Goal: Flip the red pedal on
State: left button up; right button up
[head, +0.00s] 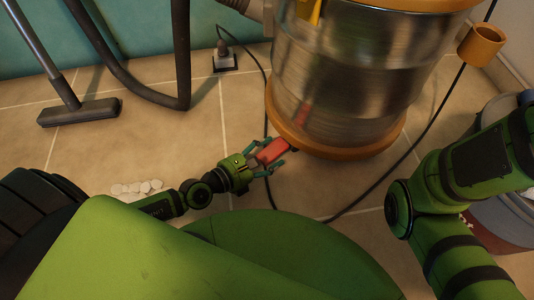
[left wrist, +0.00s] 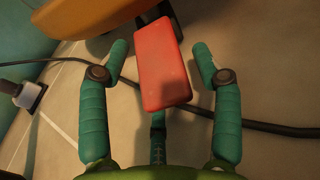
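The red pedal (head: 272,151) sticks out from the base of a metal canister (head: 350,75) with an orange-brown bottom rim. My left gripper (head: 268,157) is open at the pedal, with a finger on either side of it. In the left wrist view the pedal (left wrist: 163,65) lies between the two spread green fingers (left wrist: 161,62), with a gap visible on both sides. It looks tilted, its near end lower in the picture. Of my right arm (head: 450,190) only links show at the right; its gripper is not in view.
A black cable (head: 380,200) runs across the tiled floor near the canister. A vacuum nozzle (head: 80,112) and hose stand at upper left, with a plugged floor socket (head: 224,62) beside them. Several white discs (head: 137,187) lie on the floor.

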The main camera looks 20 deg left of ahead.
pick_arm(q)
jog(key=shift+s, duration=0.1)
jog(key=shift+s, duration=0.15)
jog(key=v, duration=1.1)
jog(key=shift+s+a+r, duration=0.15)
jog(key=shift+s+a, duration=0.05)
jog(key=shift+s, duration=0.05)
jog(key=shift+r, duration=0.1)
